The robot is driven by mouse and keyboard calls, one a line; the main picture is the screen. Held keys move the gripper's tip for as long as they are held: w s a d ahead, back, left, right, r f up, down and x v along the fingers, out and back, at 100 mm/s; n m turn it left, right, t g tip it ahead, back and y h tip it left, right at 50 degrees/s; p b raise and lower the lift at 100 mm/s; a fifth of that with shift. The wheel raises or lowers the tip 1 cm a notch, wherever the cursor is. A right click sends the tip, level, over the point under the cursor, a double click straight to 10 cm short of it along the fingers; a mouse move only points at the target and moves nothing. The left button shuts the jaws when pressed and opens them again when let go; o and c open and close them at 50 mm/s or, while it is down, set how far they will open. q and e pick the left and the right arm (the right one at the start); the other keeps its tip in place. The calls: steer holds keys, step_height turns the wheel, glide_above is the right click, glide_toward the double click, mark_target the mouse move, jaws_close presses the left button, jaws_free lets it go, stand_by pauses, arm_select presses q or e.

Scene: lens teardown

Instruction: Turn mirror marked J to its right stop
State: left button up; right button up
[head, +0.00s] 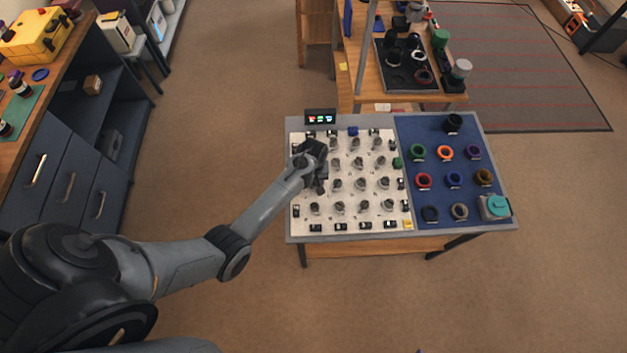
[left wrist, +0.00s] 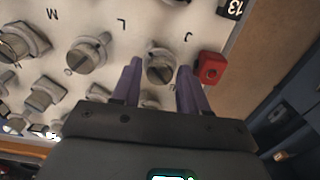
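The mirror marked J (left wrist: 160,67) is a round grey knob with a slot across its top, on the white board. The letter J is printed beside it. My left gripper (left wrist: 160,72) is open, with one purple finger on each side of this knob. I cannot tell whether the fingers touch it. In the head view my left gripper (head: 320,187) is over the left part of the white board (head: 301,223) and hides the knob. My right gripper is not in view.
A red block (left wrist: 211,68) stands close beside the right finger. The knob marked L (left wrist: 87,55) and several similar knobs are nearby. A blue panel (head: 408,125) with several coloured rings lies right of the board. A small display (head: 320,117) stands at the back edge.

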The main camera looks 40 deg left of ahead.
arm_select(q)
steer(key=c, duration=0.7)
steer(key=shift+c, duration=0.2)
steer(key=m+p, duration=0.2)
steer(key=shift+r+m+p, duration=0.2)
steer(key=shift+m+p, duration=0.2)
steer(key=m+p, duration=0.2)
steer(key=m, duration=0.2)
steer(key=shift+m, duration=0.3)
steer(key=m+p, duration=0.2)
steer(key=m, duration=0.2)
steer(key=shift+f+m, duration=0.1)
steer(key=shift+m, duration=0.2)
steer(key=m, duration=0.3)
steer(key=shift+f+m, duration=0.1)
steer(key=shift+m, duration=1.3)
